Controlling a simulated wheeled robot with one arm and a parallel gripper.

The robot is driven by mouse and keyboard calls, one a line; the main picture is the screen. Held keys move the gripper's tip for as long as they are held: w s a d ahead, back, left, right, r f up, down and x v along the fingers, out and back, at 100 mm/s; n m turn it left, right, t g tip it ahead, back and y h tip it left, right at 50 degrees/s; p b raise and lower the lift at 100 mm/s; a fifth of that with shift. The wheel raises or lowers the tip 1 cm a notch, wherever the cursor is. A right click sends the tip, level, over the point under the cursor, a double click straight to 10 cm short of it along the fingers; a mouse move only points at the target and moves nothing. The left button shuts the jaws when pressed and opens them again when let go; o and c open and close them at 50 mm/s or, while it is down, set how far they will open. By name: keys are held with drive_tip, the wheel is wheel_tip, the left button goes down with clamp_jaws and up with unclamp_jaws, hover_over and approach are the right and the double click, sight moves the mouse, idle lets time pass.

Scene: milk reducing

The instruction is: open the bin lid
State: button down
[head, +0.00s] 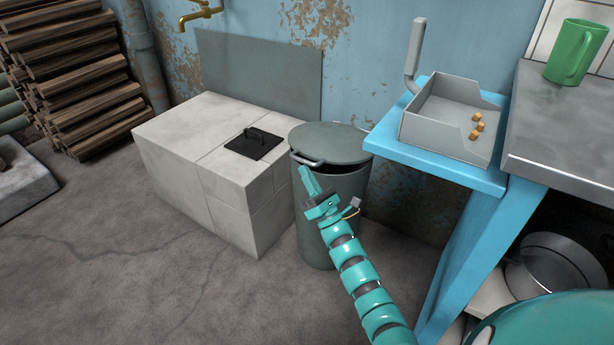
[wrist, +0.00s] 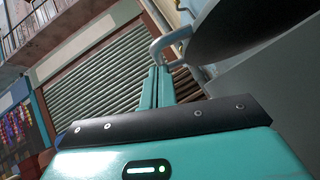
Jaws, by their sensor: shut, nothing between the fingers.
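The grey-green bin (head: 345,205) stands on the floor between the pale block and the blue table. Its round lid (head: 335,140) lies over the top, slightly tilted, with a dark gap under its front edge. The lid has a pale bar handle (head: 309,162) at its front left. My gripper (head: 304,172) is shut and empty, with its fingertips just below the handle. In the wrist view, the shut fingers (wrist: 156,86) point up at the handle (wrist: 168,42), beside the lid's dark underside (wrist: 245,28). I cannot tell whether they touch the handle.
A pale block (head: 190,150) with a black plate (head: 254,144) stands close on the left. The blue table (head: 440,160) on the right bears a grey tray (head: 450,112) with several small tan cubes. A blue wall is close behind the bin. The floor at front left is clear.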

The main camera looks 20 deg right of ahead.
drive_tip(key=w+d+r+m+h+p, duration=0.2)
drive_tip(key=w+d+r+p, duration=0.1)
drive_tip(key=r, duration=0.5)
drive_tip(key=w+d+r+m+h+p, duration=0.2)
drive_tip(key=d+r+m+p, duration=0.1)
drive_tip(key=r, duration=0.5)
drive_tip(key=w+d+r+m+h+p, duration=0.3)
drive_tip(key=d+r+p, duration=0.2)
drive_tip(key=r, duration=0.3)
drive_tip(key=shift+w+g+p, duration=0.3)
drive_tip(key=shift+p, duration=0.4)
drive_tip(key=shift+f, duration=0.1)
